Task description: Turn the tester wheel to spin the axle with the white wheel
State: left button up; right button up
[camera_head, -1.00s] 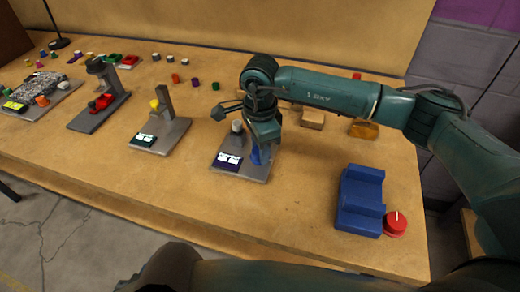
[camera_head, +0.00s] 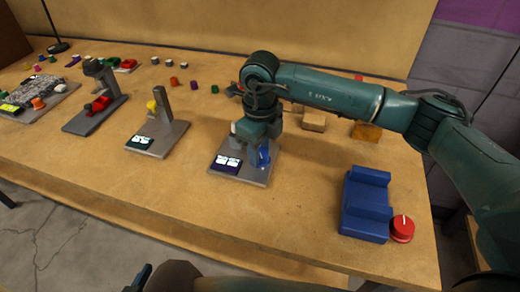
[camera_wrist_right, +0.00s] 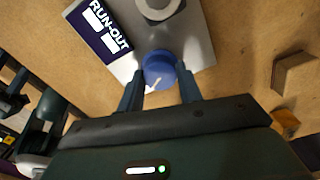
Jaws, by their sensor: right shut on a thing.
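The run-out tester is a grey plate (camera_head: 226,152) with a dark "RUN-OUT" label (camera_wrist_right: 103,28). A blue wheel (camera_head: 264,157) with a pale mark stands at its right side. In the right wrist view the blue wheel (camera_wrist_right: 160,70) sits between the two fingertips of my right gripper (camera_wrist_right: 160,88), which is shut on it. A round pale wheel (camera_wrist_right: 158,6) lies just beyond it, cut by the top edge. In the head view my right gripper (camera_head: 262,146) reaches down over the tester and hides part of it.
A blue block (camera_head: 366,204) and a red knob (camera_head: 402,229) stand at the right table edge. Wooden blocks (camera_head: 314,121) lie behind my right arm. Other grey stations (camera_head: 157,137) stand to the left. The front middle of the table is clear.

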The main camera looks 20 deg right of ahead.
aim_at(261, 153)
jog(key=m, duration=0.3)
jog(key=shift+m, duration=0.7)
jog(key=o, duration=1)
jog(key=shift+r, duration=0.1)
notch_tip(261, 153, up, 13)
